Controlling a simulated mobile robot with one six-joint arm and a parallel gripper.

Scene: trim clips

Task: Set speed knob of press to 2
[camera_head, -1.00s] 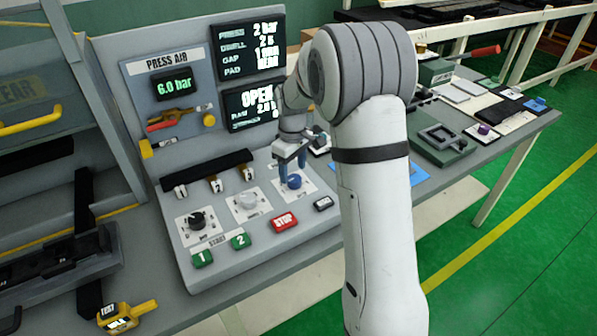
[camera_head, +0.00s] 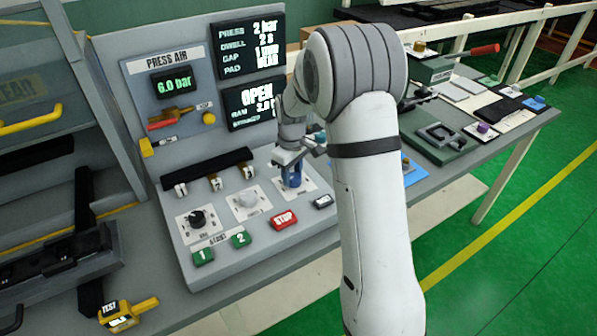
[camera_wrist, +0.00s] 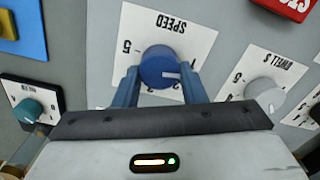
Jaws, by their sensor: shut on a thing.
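The speed knob (camera_wrist: 158,64) is blue and round, on a white dial plate (camera_wrist: 199,40) marked SPEED, upside down in the wrist view. A pale mark on the knob points right and slightly down there. A 5 shows at the plate's left; other numerals are partly hidden by my fingers. My gripper (camera_wrist: 159,76) is shut on the knob, one blue finger on each side. In the head view my gripper (camera_head: 292,180) is down at the dial on the sloping press panel (camera_head: 225,262), and the knob is mostly hidden.
A white knob (camera_head: 246,199) and a black knob (camera_head: 198,219) sit left of the speed dial. A red STOP button (camera_head: 284,220) and green buttons 1 (camera_head: 203,256) and 2 (camera_head: 241,239) lie in front. Display screens (camera_head: 248,47) stand behind. A teal knob (camera_wrist: 28,111) is nearby.

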